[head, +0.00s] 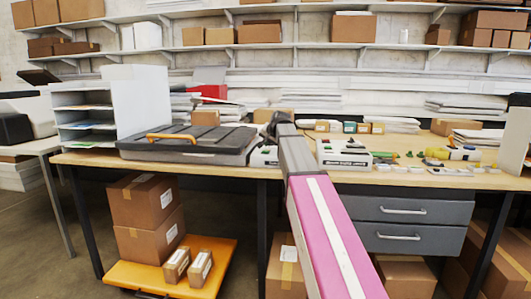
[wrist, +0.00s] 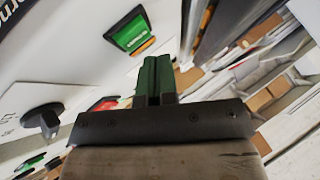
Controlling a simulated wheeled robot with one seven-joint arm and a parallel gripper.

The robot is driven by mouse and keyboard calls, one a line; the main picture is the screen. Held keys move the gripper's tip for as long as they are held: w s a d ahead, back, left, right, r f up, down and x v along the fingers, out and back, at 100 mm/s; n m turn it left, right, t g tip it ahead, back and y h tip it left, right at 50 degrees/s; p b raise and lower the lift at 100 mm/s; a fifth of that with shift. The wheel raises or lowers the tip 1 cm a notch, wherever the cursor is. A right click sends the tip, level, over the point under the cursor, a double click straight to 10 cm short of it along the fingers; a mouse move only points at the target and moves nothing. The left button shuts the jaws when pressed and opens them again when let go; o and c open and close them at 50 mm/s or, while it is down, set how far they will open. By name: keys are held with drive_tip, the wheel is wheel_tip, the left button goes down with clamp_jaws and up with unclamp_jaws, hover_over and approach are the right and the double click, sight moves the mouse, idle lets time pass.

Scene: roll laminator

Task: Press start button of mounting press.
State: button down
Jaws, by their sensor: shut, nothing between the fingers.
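The mounting press appears to be the grey flat machine (head: 185,143) with an orange handle on the worktable in the head view. A white panel (head: 264,156) is at its right end, partly behind my arm. In the wrist view a white panel fills the left. It carries a green rocker button (wrist: 130,34) in a dark frame, a black knob (wrist: 42,118) and a red button (wrist: 104,104). I cannot tell which machine this panel belongs to. My gripper (wrist: 154,62) is shut and empty, its tips just below the green button in the picture. Contact is not clear.
Another white machine (head: 343,153) stands right of my arm on the wooden worktable (head: 90,158). A paper sorter (head: 84,117) stands at the left. Small tools and a yellow roll (head: 453,154) lie at the right. Grey drawers (head: 403,223) hang under the table.

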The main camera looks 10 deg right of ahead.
sight(267, 151)
drive_tip(key=shift+r, duration=2.45)
